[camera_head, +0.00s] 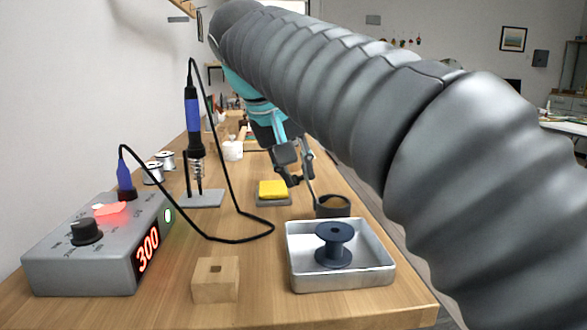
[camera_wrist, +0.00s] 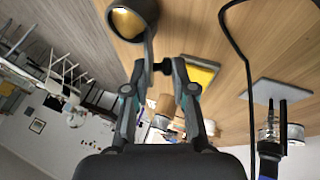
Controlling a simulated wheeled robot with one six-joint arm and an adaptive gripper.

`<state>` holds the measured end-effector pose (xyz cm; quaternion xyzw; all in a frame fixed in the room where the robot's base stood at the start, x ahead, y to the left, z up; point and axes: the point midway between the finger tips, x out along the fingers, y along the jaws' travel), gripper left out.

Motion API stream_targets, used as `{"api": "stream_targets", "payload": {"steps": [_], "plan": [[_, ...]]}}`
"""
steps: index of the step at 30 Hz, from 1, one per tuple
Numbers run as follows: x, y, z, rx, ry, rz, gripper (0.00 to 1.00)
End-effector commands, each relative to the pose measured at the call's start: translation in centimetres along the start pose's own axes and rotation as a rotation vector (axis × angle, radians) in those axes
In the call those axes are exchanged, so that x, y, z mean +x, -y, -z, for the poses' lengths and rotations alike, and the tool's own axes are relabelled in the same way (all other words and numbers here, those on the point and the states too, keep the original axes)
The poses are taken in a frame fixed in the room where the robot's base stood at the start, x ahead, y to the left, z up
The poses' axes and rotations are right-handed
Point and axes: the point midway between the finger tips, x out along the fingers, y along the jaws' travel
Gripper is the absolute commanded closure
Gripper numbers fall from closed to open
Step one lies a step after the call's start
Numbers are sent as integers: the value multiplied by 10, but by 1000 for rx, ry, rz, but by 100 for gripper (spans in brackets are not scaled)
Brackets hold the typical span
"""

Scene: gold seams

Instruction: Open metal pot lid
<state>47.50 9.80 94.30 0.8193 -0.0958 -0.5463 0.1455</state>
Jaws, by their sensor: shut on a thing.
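The small metal pot (camera_head: 332,208) stands on the bench behind the white tray, with its mouth uncovered and a brownish inside. In the wrist view the pot (camera_wrist: 128,20) shows a golden inside. Its lid (camera_head: 313,184) appears as a thin grey strip, tilted up nearly on edge at the pot's left side. My gripper (camera_head: 297,179) is at the lid's upper left. In the wrist view my gripper (camera_wrist: 160,68) is shut on a small dark knob (camera_wrist: 162,67), apparently the lid's. Whether the lid still touches the rim is unclear.
A white tray (camera_head: 341,283) with a dark spool (camera_head: 334,243) stands in front of the pot. A yellow sponge (camera_head: 272,189) lies to the left. A soldering station (camera_head: 95,250), its looping cable and a wooden block (camera_head: 216,280) are further left and in front.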

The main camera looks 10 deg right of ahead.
Motion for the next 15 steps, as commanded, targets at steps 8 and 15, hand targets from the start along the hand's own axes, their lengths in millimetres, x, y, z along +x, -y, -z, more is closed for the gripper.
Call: {"api": "stream_targets", "payload": {"steps": [8,15], "plan": [[-2,-7,1,42,3,101,100],[0,-12,0,78,3,191,100]]}}
